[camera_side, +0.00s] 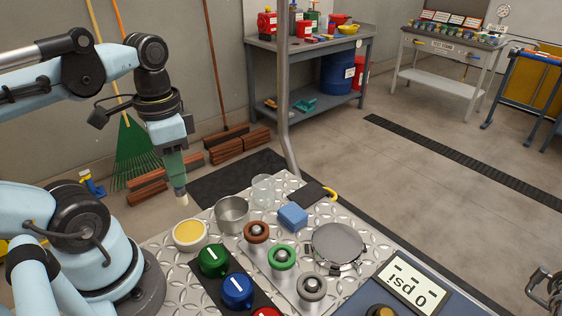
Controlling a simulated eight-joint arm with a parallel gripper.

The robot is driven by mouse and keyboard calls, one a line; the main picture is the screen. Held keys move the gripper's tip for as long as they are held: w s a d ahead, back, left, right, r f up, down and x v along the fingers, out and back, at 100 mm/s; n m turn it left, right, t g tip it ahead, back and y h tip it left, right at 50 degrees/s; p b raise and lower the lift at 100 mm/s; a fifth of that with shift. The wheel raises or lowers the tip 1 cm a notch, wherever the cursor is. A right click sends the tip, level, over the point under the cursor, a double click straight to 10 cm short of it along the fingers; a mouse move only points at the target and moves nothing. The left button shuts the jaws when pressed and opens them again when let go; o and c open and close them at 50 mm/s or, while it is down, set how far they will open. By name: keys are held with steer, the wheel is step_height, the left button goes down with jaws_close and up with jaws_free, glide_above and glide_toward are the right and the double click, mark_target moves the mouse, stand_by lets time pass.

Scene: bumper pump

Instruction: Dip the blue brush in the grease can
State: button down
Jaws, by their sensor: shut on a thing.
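My gripper (175,165) hangs pointing down at the left of the metal work plate, shut on a slim brush (181,193) with a pale tip. The brush is nearly upright, and its handle is mostly hidden by the fingers, so I cannot make out its blue colour. The grease can (189,234) is a low, round, pale can with a yellow top surface. It stands at the left edge of the plate. The brush tip shows above the can in the picture, apart from it.
A metal bowl (232,214), a clear glass (263,188) and a blue block (293,216) stand right of the can. Brown, green and grey knobs, a round metal lid (337,245) and a gauge display (411,287) fill the front. A grey post (283,110) rises behind.

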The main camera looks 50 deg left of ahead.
mark_target(182, 205)
steer(key=shift+s+f, duration=0.2)
steer(key=shift+f, duration=2.95)
steer(key=shift+f, duration=0.6)
steer(key=shift+r, duration=0.1)
steer(key=shift+r, duration=3.45)
steer(key=shift+w, duration=0.1)
